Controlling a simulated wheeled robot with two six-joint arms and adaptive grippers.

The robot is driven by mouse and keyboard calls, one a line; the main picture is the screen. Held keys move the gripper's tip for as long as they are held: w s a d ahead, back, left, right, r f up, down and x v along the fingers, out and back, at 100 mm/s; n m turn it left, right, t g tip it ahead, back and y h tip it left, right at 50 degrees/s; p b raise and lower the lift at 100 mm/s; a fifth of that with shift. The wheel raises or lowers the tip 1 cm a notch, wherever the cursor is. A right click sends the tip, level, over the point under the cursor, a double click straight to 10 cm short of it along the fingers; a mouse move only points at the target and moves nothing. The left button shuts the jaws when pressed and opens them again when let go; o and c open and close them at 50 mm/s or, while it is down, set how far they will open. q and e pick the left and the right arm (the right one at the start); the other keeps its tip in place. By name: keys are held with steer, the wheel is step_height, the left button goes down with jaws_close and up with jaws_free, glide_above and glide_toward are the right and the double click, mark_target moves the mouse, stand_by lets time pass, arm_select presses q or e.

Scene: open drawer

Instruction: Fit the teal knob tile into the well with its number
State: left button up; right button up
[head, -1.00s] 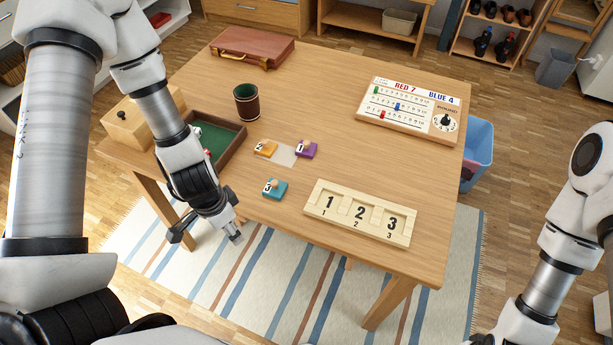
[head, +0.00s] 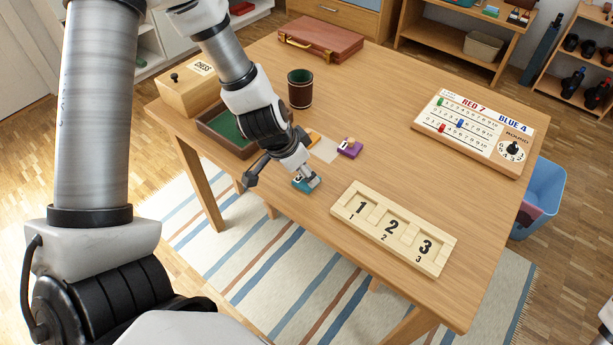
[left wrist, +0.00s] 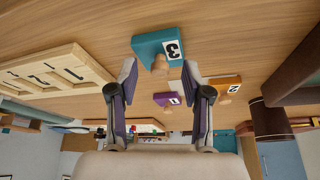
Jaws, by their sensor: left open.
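The teal knob tile (head: 303,187), marked 3, lies on the table at the near edge, left of the number board. My left gripper (head: 309,177) is over it and partly hides it in the head view. In the left wrist view the teal tile (left wrist: 150,42) and its wooden knob lie just beyond the open fingertips (left wrist: 159,76), with the knob roughly between them. The pale wooden number board (head: 382,245) has wells marked 1, 2 and 3. It also shows in the left wrist view (left wrist: 95,68). My right gripper is not in view.
A purple tile 1 (head: 350,150) and an orange tile 2 (head: 313,138) lie behind the teal tile. A green-lined tray (head: 243,153), dark cup (head: 300,90), wooden box (head: 188,92), briefcase (head: 322,40) and scoreboard (head: 470,140) stand around. The table between tiles and scoreboard is clear.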

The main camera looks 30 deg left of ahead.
arm_select(q)
steer(key=shift+w+f, duration=0.15)
steer(key=shift+f, duration=0.25)
steer(key=shift+d+r, duration=0.1)
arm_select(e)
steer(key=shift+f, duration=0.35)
arm_select(q)
jaws_close()
steer(key=shift+r, duration=0.15)
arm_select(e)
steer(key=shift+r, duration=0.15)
